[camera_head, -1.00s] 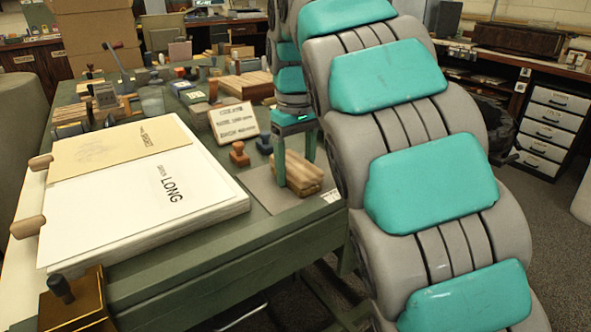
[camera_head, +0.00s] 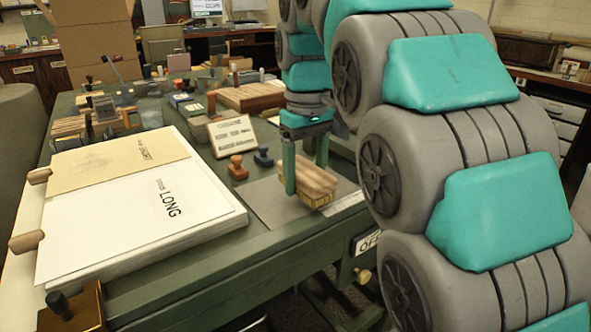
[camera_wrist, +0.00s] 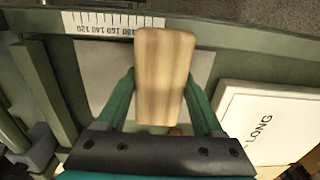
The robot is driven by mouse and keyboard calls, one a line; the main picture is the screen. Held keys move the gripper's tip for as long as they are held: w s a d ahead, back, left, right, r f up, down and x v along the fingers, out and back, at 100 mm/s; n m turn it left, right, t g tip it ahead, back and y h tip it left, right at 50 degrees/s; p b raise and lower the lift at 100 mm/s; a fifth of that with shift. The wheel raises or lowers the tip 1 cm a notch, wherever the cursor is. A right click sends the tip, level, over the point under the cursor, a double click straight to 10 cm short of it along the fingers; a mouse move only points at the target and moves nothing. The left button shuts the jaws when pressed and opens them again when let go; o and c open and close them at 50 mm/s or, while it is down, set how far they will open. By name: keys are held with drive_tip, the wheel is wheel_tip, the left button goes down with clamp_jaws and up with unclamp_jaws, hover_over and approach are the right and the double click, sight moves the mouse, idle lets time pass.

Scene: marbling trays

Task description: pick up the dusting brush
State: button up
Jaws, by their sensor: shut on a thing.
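A wooden block with a pale yellowish lower part, which I take to be the dusting brush (camera_head: 318,182), is at the grey mat near the right front of the green table. My gripper (camera_head: 307,176) points down with its green fingers on both sides of the block, shut on it. In the wrist view the brush (camera_wrist: 163,75) shows as a long, striped wooden top between my gripper's fingers (camera_wrist: 163,95). I cannot tell whether its underside touches the mat. The lower part is partly hidden by a finger.
The grey mat (camera_head: 262,206) lies beneath, with a ruler strip (camera_head: 345,203) beside it. A red-brown stamp (camera_head: 238,168), a dark blue stamp (camera_head: 263,157) and a small sign (camera_head: 232,135) stand behind. A thick paper stack (camera_head: 120,222) lies left. The table's front edge is close.

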drive_tip(key=s+d+r+b, duration=0.1)
drive_tip(key=s+d, duration=0.4)
drive_tip(key=s, duration=0.5)
drive_tip(key=shift+d, duration=0.2)
drive_tip(key=shift+s+a+r, duration=0.1)
